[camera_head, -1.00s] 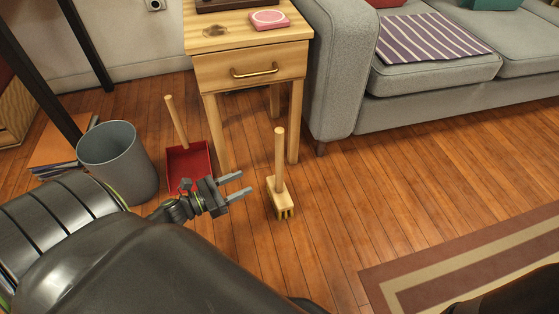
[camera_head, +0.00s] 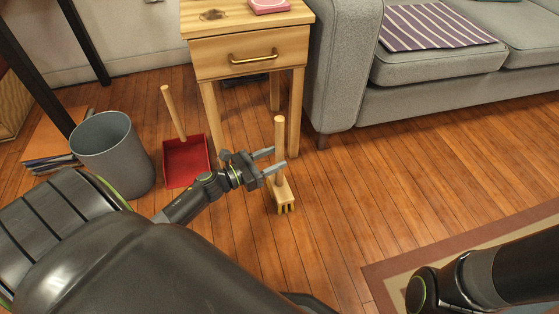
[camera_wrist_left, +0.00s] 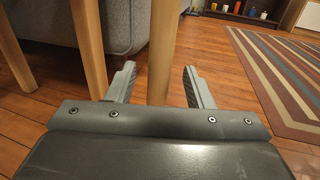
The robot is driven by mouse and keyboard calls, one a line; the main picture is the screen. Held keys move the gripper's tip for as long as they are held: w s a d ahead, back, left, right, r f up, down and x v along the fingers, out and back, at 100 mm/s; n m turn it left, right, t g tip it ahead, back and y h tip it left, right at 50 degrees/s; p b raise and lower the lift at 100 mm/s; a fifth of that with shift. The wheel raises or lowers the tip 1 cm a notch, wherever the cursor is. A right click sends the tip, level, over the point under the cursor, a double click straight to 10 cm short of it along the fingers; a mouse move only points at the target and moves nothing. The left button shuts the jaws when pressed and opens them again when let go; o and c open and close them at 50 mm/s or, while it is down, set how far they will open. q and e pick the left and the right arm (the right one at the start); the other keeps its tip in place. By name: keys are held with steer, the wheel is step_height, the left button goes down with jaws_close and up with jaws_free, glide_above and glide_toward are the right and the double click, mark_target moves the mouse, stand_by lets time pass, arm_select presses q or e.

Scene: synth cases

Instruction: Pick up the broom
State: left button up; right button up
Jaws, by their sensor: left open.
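The broom (camera_head: 280,136) stands upright on the wooden floor in front of the side table, with a light wooden handle and a block head with short yellowish bristles. My left gripper (camera_head: 272,162) is open at the handle, its two fingers reaching to either side of it. The broom's head is hidden in the wrist view. My right gripper is not in view.
A red dustpan (camera_head: 186,162) with an upright wooden handle lies left of the gripper. A grey bin (camera_head: 112,155) stands farther left. The side table (camera_head: 247,53) stands close behind the broom, with the grey sofa (camera_head: 345,70) right of it. A striped rug (camera_head: 480,244) lies front right.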

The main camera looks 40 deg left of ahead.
arm_select(q)
steer(key=shift+x, duration=1.25)
jaws_close()
